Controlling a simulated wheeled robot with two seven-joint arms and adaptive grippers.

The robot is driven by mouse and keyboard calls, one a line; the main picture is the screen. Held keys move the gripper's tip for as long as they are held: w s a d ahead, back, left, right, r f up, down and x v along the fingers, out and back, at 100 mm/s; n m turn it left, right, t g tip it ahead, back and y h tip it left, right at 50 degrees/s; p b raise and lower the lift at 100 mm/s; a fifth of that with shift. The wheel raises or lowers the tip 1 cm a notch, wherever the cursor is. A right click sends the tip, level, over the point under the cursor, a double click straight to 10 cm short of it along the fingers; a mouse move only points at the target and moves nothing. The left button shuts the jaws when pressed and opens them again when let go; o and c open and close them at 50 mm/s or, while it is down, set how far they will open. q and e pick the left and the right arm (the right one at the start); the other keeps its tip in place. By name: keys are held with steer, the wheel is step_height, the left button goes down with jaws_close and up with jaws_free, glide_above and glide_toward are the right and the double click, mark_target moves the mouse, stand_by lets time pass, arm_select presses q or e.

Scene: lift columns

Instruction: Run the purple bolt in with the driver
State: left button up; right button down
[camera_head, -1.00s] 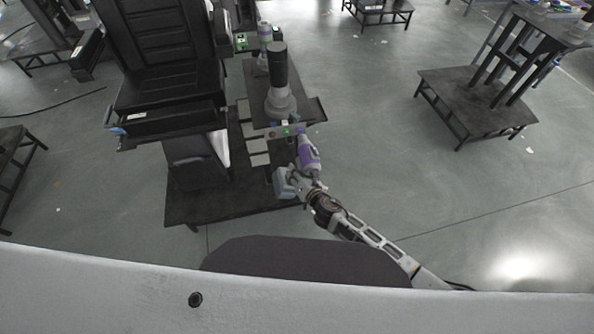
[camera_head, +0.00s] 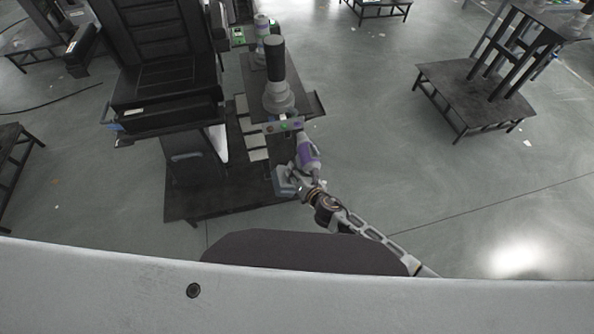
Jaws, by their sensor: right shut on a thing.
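The driver (camera_head: 308,154), a purple and grey power tool with a grey base, is held in my right gripper (camera_head: 303,182). The gripper is shut on its handle, and the fingers are small and partly hidden. The driver's front end points up the picture, close to a small grey panel (camera_head: 276,126) at the front of the workstation. The panel carries small coloured spots, one of them green. A purple spot at its right end may be the purple bolt (camera_head: 298,124), but it is too small to be sure. I cannot tell whether the driver touches it. My left gripper is out of view.
A dark column with a black seat-like unit (camera_head: 160,60) stands left of the panel on a dark platform (camera_head: 215,197). A black-topped grey cylinder (camera_head: 277,75) stands behind the panel. Open floor (camera_head: 400,150) lies to the right, before another low table (camera_head: 470,95).

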steer(key=s, duration=0.2)
steer(key=s+d, duration=0.1)
steer(key=shift+s+d+r, duration=0.1)
steer(key=shift+s+r, duration=0.05)
steer(key=shift+s, duration=0.2)
steer(key=shift+w, duration=0.1)
stand_by(0.8)
